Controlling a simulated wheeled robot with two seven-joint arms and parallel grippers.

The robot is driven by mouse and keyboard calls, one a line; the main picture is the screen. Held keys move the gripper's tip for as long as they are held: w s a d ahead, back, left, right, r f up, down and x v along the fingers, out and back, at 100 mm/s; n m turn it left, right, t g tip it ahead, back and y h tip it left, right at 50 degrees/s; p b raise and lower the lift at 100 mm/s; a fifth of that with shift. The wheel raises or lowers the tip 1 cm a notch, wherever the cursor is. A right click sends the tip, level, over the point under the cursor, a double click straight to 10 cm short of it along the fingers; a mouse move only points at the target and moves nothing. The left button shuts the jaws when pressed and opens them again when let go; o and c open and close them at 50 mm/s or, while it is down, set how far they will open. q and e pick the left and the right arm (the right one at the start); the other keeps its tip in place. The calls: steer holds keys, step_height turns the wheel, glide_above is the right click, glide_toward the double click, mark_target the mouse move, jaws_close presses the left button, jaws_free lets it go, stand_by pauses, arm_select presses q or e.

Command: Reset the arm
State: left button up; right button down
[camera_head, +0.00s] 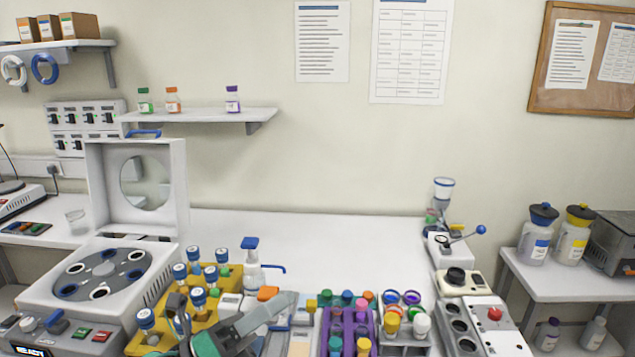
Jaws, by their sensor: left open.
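My left gripper (181,312) shows low in the head view, left of the middle, with dark fingers open in front of the yellow rack (160,312). I see nothing held between the fingers. My grey arm part with a green ring lies to its right and covers part of the bench front. Several blue-capped vials (198,297) stand in the yellow rack close to the gripper. I cannot tell whether the fingers touch any of them. My right gripper is not in view.
A centrifuge (40,296) with its lid raised stands at the left. A purple rack (348,335) with coloured caps stands at front middle, and a white device with a red button (494,314) at right. The bench (330,235) is clear at the back.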

arm_select(q)
steer(key=w+a+f+n+t+y, duration=0.2)
steer(key=a+f+n+t+y, duration=0.35)
steer(key=n, duration=0.55)
steer(key=w+a+f+n+t+y, duration=0.2)
steer(key=w+a+n+t+y, duration=0.15)
steer(key=n+t+y, duration=0.45)
steer(key=s+a+f+n+g+y, duration=0.2)
steer(key=a+f+n+g+y, duration=0.15)
steer(key=f+n, duration=0.25)
steer(key=s+a+f+n+g+y, duration=0.2)
steer(key=a+f+n+g+y, duration=0.15)
steer(key=f+n, duration=0.25)
steer(key=s+f+n+g, duration=0.7)
steer(key=s+f+g, duration=0.5)
steer(key=s+f, duration=0.8)
step_height(320, 180, down, 27)
steer(key=s+g, duration=0.1)
steer(key=s, duration=0.1)
steer(key=s+a+f, duration=0.2)
steer(key=s+f, duration=0.7)
steer(key=f, duration=0.1)
steer(key=s+a+f+g+y, duration=0.1)
steer(key=s+a+f, duration=0.1)
steer(key=s+f, duration=0.8)
steer(key=shift+f, duration=0.45)
